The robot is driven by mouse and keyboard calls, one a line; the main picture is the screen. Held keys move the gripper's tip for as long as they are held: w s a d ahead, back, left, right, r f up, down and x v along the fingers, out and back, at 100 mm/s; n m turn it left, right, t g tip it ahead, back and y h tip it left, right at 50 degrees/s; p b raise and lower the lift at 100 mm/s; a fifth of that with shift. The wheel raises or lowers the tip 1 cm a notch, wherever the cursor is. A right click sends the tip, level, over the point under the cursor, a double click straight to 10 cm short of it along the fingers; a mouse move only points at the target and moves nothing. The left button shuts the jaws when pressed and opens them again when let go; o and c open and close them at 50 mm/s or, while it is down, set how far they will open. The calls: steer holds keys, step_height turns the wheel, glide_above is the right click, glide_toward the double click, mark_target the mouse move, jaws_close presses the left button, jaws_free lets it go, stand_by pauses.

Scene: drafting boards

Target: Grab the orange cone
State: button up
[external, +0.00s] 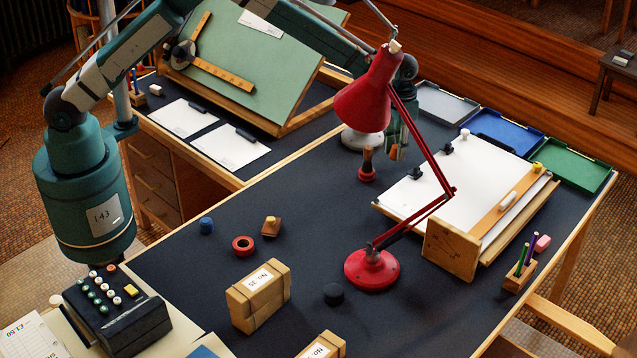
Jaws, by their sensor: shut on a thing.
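My gripper (397,153) points down over the far part of the dark desk, just right of the red lamp's shade, which hides part of my wrist. It is shut on a small orange piece, the orange cone (393,152), which shows between the fingers. Most of the cone is covered by the fingers, so its full shape is not clear. I cannot tell whether its lower end is clear of the desk.
A red lamp (370,270) stands mid-desk, its shade close to my gripper. A red-based stamp (367,174) is left of the gripper. A paper-covered board (455,185) and grey, blue and green trays (583,172) lie right. Parcels (258,300) stand in front.

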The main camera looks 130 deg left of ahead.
step_height(320, 180, up, 7)
steer(key=shift+r+p, duration=0.1)
steer(key=shift+p, duration=0.25)
